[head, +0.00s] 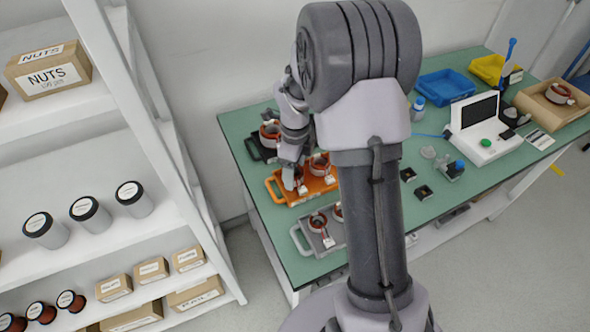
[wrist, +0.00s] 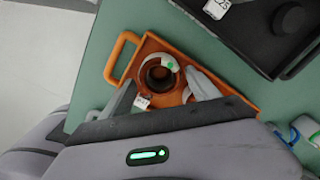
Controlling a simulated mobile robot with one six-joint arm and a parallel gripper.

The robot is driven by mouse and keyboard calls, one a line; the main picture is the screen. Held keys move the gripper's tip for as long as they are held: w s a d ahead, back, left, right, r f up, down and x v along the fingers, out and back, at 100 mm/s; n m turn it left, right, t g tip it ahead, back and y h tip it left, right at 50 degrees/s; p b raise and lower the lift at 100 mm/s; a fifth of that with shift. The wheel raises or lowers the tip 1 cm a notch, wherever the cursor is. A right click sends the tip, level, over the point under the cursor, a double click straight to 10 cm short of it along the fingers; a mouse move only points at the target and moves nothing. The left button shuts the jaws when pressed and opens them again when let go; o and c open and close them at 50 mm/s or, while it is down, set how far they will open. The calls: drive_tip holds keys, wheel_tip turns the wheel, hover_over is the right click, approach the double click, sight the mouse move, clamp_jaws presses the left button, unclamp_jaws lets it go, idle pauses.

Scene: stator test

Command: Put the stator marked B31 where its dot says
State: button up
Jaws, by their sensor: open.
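My gripper (wrist: 160,78) is open over the orange tray (wrist: 150,42), with one finger on each side of a stator (wrist: 160,61). This stator has a copper-brown inside, a pale ring and a green dot. A small white tag (wrist: 142,101) hangs from it, too small to read surely, so I cannot tell if it is B31. In the head view my gripper (head: 292,176) is at the left part of the orange tray (head: 278,195). Another stator (head: 321,164) sits in that tray. The grey tray (head: 301,240) holds a stator (head: 318,222) in front. A black tray (head: 254,150) with a stator (head: 269,131) stands behind.
A blue bin (head: 445,87), a yellow bin (head: 490,68) and a cardboard tray with a stator (head: 559,93) stand at the far right. A white tester (head: 486,138) with a screen stands before them. Shelving (head: 160,120) is left of the green table (head: 425,200). My arm hides the table's middle.

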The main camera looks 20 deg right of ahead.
drive_tip(key=shift+r+p, duration=1.1)
drive_tip(key=shift+r, duration=0.75)
drive_tip(key=o, duration=0.6)
drive_tip(key=shift+c, duration=0.2)
wheel_tip(320, 180, up, 17)
drive_tip(key=p, duration=0.6)
drive_tip(key=shift+r, duration=0.2)
drive_tip(key=shift+a, duration=0.1)
